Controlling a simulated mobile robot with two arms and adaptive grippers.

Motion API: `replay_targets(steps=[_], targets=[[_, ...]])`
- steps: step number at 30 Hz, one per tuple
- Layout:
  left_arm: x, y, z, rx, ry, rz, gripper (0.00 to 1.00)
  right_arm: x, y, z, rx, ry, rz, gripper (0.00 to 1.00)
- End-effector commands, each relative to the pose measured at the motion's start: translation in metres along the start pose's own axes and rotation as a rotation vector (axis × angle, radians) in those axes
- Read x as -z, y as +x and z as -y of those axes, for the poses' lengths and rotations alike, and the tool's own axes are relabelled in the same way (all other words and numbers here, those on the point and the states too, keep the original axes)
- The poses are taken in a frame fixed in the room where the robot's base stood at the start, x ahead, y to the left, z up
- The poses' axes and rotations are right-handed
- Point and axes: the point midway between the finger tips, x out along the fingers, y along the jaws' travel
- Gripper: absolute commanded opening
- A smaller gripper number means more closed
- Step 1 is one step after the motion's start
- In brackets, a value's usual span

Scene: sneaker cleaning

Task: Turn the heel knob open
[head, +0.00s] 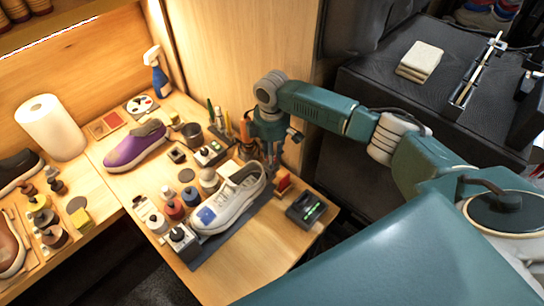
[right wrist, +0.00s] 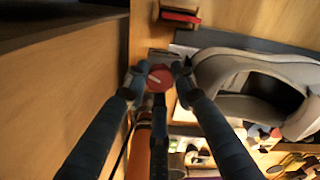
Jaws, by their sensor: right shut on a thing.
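The heel knob (right wrist: 158,77) is a round red knob with a pale line across its face. It sits at the heel end of a grey sneaker holder (head: 232,232). The fingers of my right gripper (right wrist: 157,74) are closed around the knob, one on each side. In the head view my right gripper (head: 272,160) reaches down at the sneaker's heel, and the knob is hidden there. A white sneaker (head: 232,212) with a blue patch on its toe lies along the holder; its heel (right wrist: 215,72) is beside my right gripper. My left gripper is not in view.
Bottles, jars and brushes crowd the bench (head: 255,250) left of the white sneaker, with a purple sneaker (head: 135,147) behind them. A red block (head: 283,184) and a dark device with a green display (head: 306,208) stand right of the heel. The bench's front right is clear.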

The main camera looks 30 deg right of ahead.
Motion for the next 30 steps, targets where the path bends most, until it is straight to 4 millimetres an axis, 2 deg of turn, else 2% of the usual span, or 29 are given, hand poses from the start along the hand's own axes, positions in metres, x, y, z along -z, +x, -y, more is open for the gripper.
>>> replay_targets(steps=[3, 6, 15, 24, 30], targets=[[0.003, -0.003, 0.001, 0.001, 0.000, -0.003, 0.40, 0.000, 0.000, 0.000, 0.000, -0.147, 0.000, 0.03], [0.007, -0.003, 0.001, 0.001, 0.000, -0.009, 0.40, 0.000, 0.000, 0.000, 0.000, -0.220, 0.000, 0.03], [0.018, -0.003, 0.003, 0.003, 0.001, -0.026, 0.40, 0.000, 0.000, 0.001, 0.001, -0.248, 0.000, 0.03], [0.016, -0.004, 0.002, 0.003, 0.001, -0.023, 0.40, 0.000, 0.001, 0.001, 0.001, -0.562, 0.000, 0.03], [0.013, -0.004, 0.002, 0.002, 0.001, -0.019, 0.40, 0.000, 0.001, 0.001, 0.002, -0.584, 0.000, 0.03]])
